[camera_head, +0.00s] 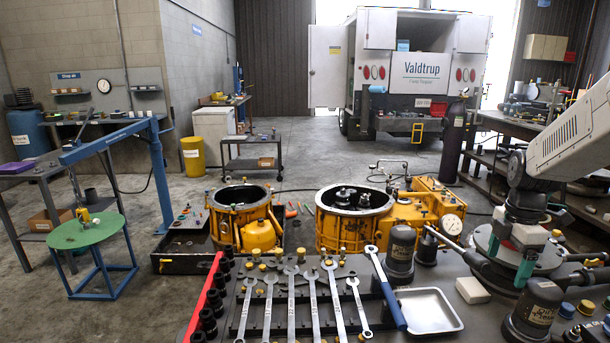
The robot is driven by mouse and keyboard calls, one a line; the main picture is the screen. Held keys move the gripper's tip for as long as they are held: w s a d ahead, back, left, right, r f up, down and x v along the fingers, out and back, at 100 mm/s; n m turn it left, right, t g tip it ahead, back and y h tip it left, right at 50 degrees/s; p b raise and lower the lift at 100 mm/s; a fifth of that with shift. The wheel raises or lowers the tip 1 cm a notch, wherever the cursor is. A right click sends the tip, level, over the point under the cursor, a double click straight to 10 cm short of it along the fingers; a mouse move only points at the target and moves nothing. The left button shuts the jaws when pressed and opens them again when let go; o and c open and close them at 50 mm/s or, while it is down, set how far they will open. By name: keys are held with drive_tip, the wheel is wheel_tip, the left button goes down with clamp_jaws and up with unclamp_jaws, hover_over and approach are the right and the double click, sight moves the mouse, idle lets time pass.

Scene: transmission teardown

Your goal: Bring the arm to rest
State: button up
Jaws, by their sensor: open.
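My arm (575,130) comes in from the right edge, white with a dark wrist joint. My gripper (511,247) hangs from it at the right, over the near workbench. Its two fingers have green parts and stand apart, with nothing seen held between them. A round grey metal plate or flange lies behind and below the fingers. I cannot tell how high the gripper is above it.
Near the gripper stand dark cylindrical containers (400,262), a dial gauge (451,225) and a white block (472,290). A metal tray (428,311) and several wrenches (313,300) lie to the left. Yellow transmission housings (342,232) stand beyond. Open floor extends toward the truck (410,75).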

drive_tip(key=s+a+r+m, duration=0.2)
drive_tip(key=s+a+m, duration=0.4)
drive_tip(key=s, duration=0.3)
drive_tip(key=s+a+r+m, duration=0.3)
drive_tip(key=s+a+m, duration=0.2)
drive_tip(key=s, duration=0.4)
drive_tip(key=s+a+r+m+t, duration=0.1)
drive_tip(key=s+a+r+m, duration=0.2)
drive_tip(key=s+a+m, duration=0.3)
drive_tip(key=s, duration=0.3)
drive_tip(key=shift+a+m, duration=0.3)
drive_tip(key=shift+a, duration=0.05)
